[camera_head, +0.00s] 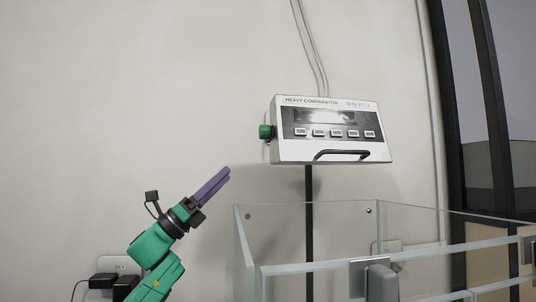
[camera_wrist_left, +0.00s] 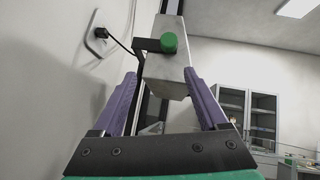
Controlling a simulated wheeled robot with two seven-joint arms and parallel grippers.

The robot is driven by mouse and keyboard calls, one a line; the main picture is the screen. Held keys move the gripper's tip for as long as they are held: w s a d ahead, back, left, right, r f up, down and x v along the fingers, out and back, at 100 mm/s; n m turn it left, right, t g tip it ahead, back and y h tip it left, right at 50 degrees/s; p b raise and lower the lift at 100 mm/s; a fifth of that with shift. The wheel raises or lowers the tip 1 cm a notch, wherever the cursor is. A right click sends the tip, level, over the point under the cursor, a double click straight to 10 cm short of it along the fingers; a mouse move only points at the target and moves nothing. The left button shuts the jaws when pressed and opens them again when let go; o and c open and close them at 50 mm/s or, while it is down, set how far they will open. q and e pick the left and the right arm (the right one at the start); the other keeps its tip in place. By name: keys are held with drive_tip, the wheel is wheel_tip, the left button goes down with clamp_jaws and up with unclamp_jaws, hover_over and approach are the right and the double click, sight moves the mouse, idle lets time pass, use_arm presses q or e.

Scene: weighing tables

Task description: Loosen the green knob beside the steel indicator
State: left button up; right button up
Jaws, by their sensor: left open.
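The steel indicator (camera_head: 331,145) is a box labelled HEAVY COMPARATOR on a dark post, with a row of buttons and a black handle. The green knob (camera_head: 266,132) sticks out of its left side. My left gripper (camera_head: 227,171) has purple fingers and is below and to the left of the knob, apart from it. In the left wrist view the gripper (camera_wrist_left: 166,92) is open and empty. The knob (camera_wrist_left: 169,43) shows there above and beyond the fingertips, on the side of the indicator (camera_wrist_left: 166,72). My right gripper is not in view.
A clear glass enclosure (camera_head: 245,255) with metal fittings stands below the indicator, to the right of my left arm. A wall socket with black plugs (camera_head: 103,280) is at the lower left. The wall-side space between gripper and knob looks clear.

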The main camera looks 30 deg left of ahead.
use_arm(q)
drive_tip(key=p, duration=0.4)
approach(260, 136)
wheel_tip(260, 136, up, 2)
drive_tip(key=p+x, duration=0.1)
drive_tip(key=x, duration=0.1)
drive_tip(key=p+x, duration=0.2)
drive_tip(key=x, duration=0.1)
drive_tip(key=w+f+p+x, duration=0.1)
drive_tip(key=x, duration=0.2)
drive_tip(key=shift+w+r, duration=0.15)
drive_tip(key=shift+d+r+p, duration=0.15)
drive_tip(key=shift+d+p, duration=0.05)
drive_tip(key=shift+p, duration=0.15)
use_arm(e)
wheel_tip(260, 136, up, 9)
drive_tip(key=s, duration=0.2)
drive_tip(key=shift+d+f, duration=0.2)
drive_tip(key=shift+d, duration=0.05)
use_arm(q)
drive_tip(key=shift+w, duration=0.15)
clamp_jaws()
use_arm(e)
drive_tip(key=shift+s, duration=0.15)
